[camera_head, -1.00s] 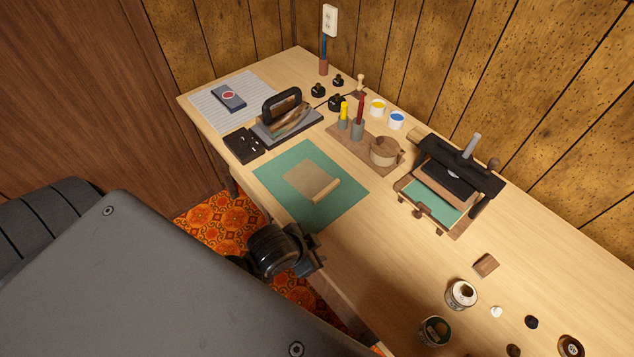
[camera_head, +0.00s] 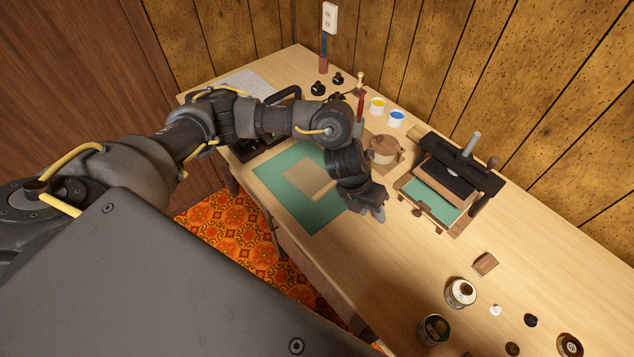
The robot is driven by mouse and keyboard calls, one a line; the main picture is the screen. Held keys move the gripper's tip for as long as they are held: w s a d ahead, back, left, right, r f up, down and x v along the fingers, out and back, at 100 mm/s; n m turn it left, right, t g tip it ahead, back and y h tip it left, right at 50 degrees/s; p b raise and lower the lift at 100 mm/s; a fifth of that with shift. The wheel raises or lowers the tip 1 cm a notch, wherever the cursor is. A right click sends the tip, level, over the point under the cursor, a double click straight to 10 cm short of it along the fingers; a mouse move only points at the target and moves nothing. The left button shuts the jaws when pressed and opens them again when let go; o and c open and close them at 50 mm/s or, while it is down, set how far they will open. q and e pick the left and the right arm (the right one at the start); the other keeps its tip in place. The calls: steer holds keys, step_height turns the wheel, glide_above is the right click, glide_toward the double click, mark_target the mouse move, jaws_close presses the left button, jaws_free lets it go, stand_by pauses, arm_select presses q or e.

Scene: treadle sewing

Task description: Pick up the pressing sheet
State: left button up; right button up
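A tan sheet (camera_head: 308,178) with a paler strip along its near edge lies flat on the green mat (camera_head: 274,172); it looks like the pressing sheet. My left arm reaches in from the left across the table's back part. My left gripper (camera_head: 374,213) points down over the table, just right of the mat and apart from the sheet. Its fingertips are small and dark, so I cannot tell whether they are open or shut. My forearm and wrist cover the mat's right side and may hide part of the sheet's right edge. My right gripper is not in view.
A small press (camera_head: 447,180) with a green bed stands right of my gripper. A round wooden pot (camera_head: 382,149) and paint cups (camera_head: 397,119) stand behind it. Tins (camera_head: 461,293) and a wooden block (camera_head: 486,264) lie at the right. Bare tabletop lies in front of the press.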

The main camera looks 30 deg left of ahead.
arm_select(q)
steer(key=w+a+r+m+g+y, duration=0.1)
steer(key=w+a+r+y, duration=0.1)
steer(key=a, duration=0.6)
steer(key=w+a+r+y, duration=0.2)
steer(key=a+r+y, duration=0.1)
steer(key=a, duration=0.5)
glide_above(321, 192)
steer(key=f, duration=0.6)
steer(key=shift+w, duration=0.25)
steer(key=f, duration=0.4)
steer(key=shift+s, duration=0.35)
steer(key=shift+f, duration=0.6)
steer(key=shift+c, duration=0.3)
jaws_close()
